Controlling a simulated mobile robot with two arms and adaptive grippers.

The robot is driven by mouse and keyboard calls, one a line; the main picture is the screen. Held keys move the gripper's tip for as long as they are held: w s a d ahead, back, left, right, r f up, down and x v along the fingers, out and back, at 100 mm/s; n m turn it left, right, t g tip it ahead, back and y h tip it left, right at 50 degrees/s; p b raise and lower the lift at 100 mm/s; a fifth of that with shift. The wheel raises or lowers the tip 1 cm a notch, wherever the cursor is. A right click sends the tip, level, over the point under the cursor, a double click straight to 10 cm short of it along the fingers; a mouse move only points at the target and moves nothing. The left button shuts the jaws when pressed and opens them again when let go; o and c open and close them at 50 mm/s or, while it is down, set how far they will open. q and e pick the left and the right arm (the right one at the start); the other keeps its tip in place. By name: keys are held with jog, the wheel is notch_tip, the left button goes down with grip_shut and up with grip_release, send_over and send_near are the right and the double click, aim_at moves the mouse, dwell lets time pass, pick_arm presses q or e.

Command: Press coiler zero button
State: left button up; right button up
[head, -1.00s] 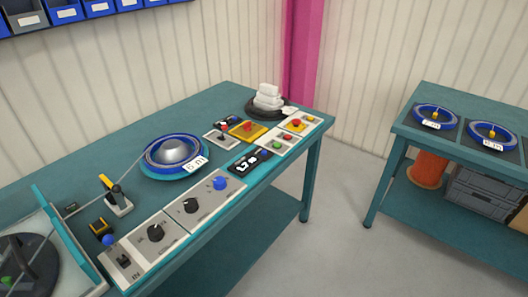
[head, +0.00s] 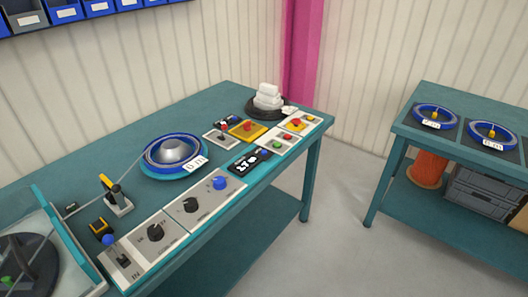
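The coiling bench (head: 210,110) carries a blue reel (head: 172,153) with a domed silver centre and a white length tag. In front of it is a black display (head: 250,161) with white digits, too small to read surely. A small blue button (head: 264,152) sits at the display's upper right corner. Another blue button (head: 108,239) is by the yellow and black device at the left. Which one is the coiler zero button I cannot tell from labels. Neither of my grippers is in view.
Dial panels (head: 155,233) with a blue knob (head: 220,183) line the front edge. Red and green buttons (head: 283,140) and a yellow-based red button (head: 247,126) are at the right end. A second bench (head: 440,145) with reels stands right, across clear floor.

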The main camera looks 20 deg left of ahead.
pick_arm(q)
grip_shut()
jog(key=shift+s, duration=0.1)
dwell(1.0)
